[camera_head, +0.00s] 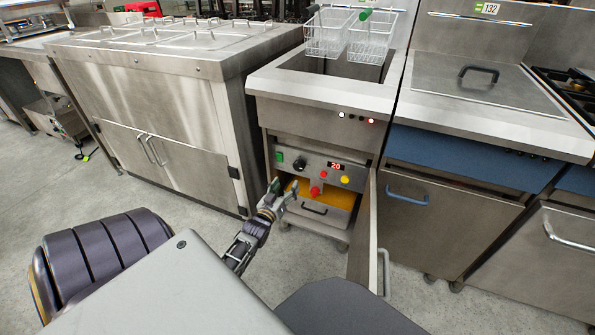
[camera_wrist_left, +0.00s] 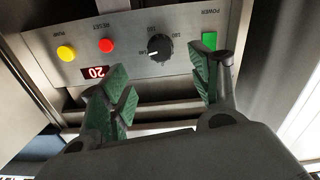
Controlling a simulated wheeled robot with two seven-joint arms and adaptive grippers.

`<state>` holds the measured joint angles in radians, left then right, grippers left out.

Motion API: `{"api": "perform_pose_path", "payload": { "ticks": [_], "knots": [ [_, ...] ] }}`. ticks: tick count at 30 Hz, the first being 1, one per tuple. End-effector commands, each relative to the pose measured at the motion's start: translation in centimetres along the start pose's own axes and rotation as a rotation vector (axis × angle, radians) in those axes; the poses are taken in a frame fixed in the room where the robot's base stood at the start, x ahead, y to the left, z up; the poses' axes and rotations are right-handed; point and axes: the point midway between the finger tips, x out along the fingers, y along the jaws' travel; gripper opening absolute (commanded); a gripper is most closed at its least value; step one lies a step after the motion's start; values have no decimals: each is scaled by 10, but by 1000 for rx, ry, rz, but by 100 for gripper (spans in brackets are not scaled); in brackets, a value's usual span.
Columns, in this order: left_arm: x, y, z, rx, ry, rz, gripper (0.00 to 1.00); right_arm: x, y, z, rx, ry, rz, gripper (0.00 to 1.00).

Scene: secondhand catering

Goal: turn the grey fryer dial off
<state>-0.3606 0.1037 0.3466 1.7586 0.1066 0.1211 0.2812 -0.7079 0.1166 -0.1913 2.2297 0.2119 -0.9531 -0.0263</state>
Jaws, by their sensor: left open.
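The grey fryer dial (camera_head: 299,164) is a round dark knob on the control panel inside the fryer's open cabinet. In the left wrist view the dial (camera_wrist_left: 160,47) shows a pale pointer line aimed left, with printed numbers around it. My left gripper (camera_head: 281,192) is open and empty, low in front of the panel. In the left wrist view its green-padded fingers (camera_wrist_left: 163,88) stand apart, with the dial beyond and between them; they do not appear to touch it. My right gripper is not in view.
The panel also holds a green power switch (camera_wrist_left: 209,41), a red button (camera_wrist_left: 106,45), a yellow button (camera_wrist_left: 66,53) and a display (camera_wrist_left: 95,72) reading 20. The open cabinet door (camera_head: 362,235) stands right of my gripper. A steel cabinet (camera_head: 165,120) stands left.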

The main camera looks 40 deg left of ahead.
Motion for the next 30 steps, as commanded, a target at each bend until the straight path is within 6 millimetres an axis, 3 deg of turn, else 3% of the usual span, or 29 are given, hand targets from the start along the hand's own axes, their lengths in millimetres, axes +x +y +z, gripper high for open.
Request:
{"api": "perform_pose_path", "payload": {
  "ticks": [12, 30],
  "knots": [
    [39, 0, 1, 0, 2, 0, 63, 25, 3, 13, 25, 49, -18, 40],
    [92, 0, 1, 1, 2, 0, 63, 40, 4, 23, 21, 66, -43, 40]
  ]
}}
